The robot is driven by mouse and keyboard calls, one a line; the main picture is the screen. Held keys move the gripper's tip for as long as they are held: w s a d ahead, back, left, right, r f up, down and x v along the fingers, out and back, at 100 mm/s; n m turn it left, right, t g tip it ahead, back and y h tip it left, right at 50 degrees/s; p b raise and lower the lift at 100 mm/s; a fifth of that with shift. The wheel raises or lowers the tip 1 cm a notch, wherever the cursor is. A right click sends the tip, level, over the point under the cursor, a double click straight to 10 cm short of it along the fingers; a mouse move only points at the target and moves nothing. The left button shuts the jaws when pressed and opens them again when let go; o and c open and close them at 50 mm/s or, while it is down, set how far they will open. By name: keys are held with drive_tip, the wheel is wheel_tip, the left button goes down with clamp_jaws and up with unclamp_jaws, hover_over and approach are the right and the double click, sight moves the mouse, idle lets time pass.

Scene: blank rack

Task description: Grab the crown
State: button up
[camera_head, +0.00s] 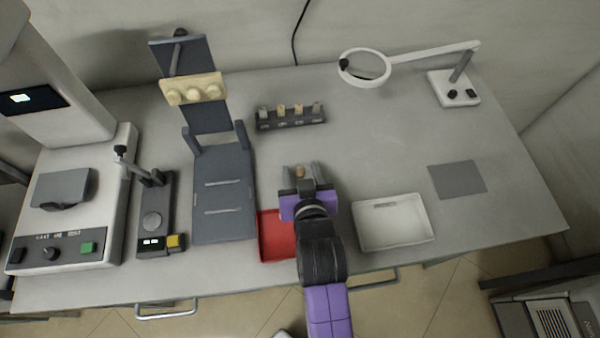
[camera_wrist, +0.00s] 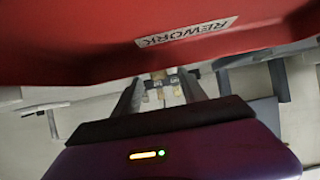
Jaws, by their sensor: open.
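A small tan piece, seemingly the crown (camera_head: 299,173), shows between the fingers of my gripper (camera_head: 301,168) in the head view. My gripper is open, with one finger on each side of the piece. I cannot tell whether the piece touches a finger or how high it is. In the wrist view my gripper (camera_wrist: 160,88) has its two fingers spread, with small tan shapes between and beyond them, too small to tell apart. A dark rack (camera_head: 290,120) with several small pale blocks stands behind my gripper.
A red tray (camera_head: 274,240), marked REWORK in the wrist view (camera_wrist: 90,45), lies left of my arm. A white tray (camera_head: 395,243) is to the right. A grey stand with a tan model (camera_head: 194,90) stands left, a ring magnifier (camera_head: 364,67) at the back. The right-hand table is mostly clear.

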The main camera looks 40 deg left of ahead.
drive_tip(key=shift+f, duration=0.4)
